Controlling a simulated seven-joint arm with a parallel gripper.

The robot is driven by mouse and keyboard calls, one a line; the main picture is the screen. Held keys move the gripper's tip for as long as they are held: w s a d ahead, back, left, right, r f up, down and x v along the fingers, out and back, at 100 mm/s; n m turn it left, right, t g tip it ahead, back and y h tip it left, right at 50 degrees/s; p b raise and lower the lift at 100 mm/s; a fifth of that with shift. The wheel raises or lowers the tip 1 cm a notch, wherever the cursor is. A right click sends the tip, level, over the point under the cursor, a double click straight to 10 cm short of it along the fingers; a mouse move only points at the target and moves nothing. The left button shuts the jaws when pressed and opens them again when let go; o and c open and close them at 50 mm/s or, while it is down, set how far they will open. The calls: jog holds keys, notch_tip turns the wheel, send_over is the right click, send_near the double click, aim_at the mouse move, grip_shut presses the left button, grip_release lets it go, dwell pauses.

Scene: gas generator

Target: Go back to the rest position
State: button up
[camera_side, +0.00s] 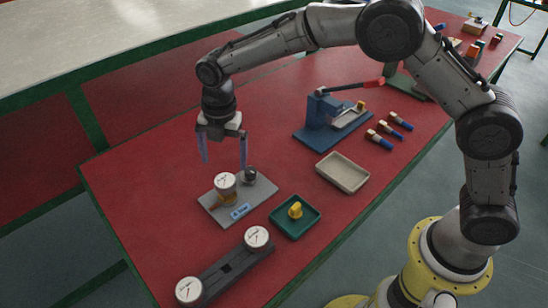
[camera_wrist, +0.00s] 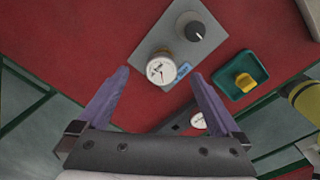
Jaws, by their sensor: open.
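My gripper (camera_side: 223,158) hangs above the grey plate (camera_side: 260,191), its two purple fingers spread wide with nothing between them. In the wrist view my gripper (camera_wrist: 163,88) shows open as well. On the plate stand a brass-bodied gauge with a white dial (camera_side: 224,182) and a dark round knob (camera_side: 250,175). A blue label (camera_side: 240,211) lies at the plate's front. In the wrist view the gauge (camera_wrist: 160,70) and knob (camera_wrist: 192,31) lie beyond the fingertips, apart from them.
A green tray (camera_side: 295,231) holds a yellow piece. A dark bar (camera_side: 226,268) carries two gauges. A beige tray (camera_side: 342,186), a blue press with a red handle (camera_side: 322,107) and several blue-ended pieces (camera_side: 379,139) stand to the right. The red table's left part is clear.

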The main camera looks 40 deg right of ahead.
jog(key=s+d+r+m+t, duration=0.1)
jog(key=d+r, duration=0.3)
jog(key=r, duration=0.3)
jog(key=s+d+r+m+t, duration=0.1)
jog(key=d+r, duration=0.2)
jog(key=r, duration=0.3)
jog(key=s+d+r+m+t, duration=0.2)
jog(key=s+d+r+m, duration=0.2)
jog(key=s+d+r, duration=0.35)
jog(key=s+d+m+t, duration=0.1)
jog(key=s+d+m, duration=0.25)
jog(key=s, duration=0.35)
jog(key=s+d+m+t, duration=0.1)
jog(key=s+d+m, duration=0.1)
jog(key=s+m, duration=0.45)
jog(key=s+f+m+g, duration=0.1)
jog(key=s+f+m, duration=0.5)
jog(key=s+m, duration=0.2)
jog(key=shift+s+d+f+m, duration=0.2)
jog(key=shift+d+m, duration=0.2)
jog(key=shift+m, duration=0.2)
